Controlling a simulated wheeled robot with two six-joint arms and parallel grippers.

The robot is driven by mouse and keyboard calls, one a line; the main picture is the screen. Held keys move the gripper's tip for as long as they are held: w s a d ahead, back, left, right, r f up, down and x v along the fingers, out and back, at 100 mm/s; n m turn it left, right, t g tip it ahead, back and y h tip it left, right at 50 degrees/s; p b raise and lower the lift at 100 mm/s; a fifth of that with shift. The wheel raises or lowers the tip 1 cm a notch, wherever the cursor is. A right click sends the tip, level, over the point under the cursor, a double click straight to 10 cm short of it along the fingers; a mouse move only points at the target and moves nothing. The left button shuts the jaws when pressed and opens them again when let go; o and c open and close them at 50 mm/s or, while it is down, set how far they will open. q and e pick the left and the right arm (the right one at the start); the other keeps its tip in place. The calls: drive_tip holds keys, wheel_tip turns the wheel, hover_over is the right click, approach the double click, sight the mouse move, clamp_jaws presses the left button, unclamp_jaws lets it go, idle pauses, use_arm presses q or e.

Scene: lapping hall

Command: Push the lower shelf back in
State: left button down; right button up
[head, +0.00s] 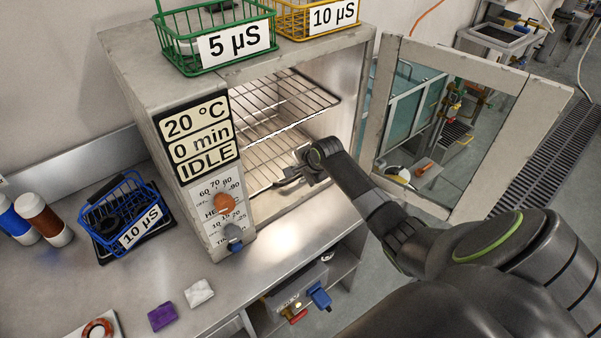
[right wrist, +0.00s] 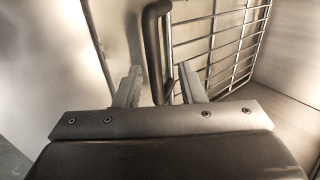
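The lower shelf (head: 262,158) is a wire rack inside the open oven cabinet (head: 140,75). Its front part lies near the cabinet's opening; how far it sticks out is hard to tell. My right gripper (head: 285,181) is at the shelf's front edge. In the right wrist view the wire rack (right wrist: 216,50) is to the right, and a dark bent handle (right wrist: 154,45) runs between the two fingers of my right gripper (right wrist: 159,72). The fingers stand apart, with gaps beside the handle. My left gripper is not in view.
An upper wire shelf (head: 290,98) is above. The glazed door (head: 455,120) stands open to the right of my forearm. Green (head: 212,38) and yellow (head: 300,15) baskets stand on top. A blue basket (head: 122,210) is on the bench at left.

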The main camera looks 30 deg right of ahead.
drive_tip(key=shift+s, duration=0.15)
drive_tip(key=v, duration=1.7)
drive_tip(key=shift+r+b, duration=0.2)
drive_tip(key=shift+b, duration=0.15)
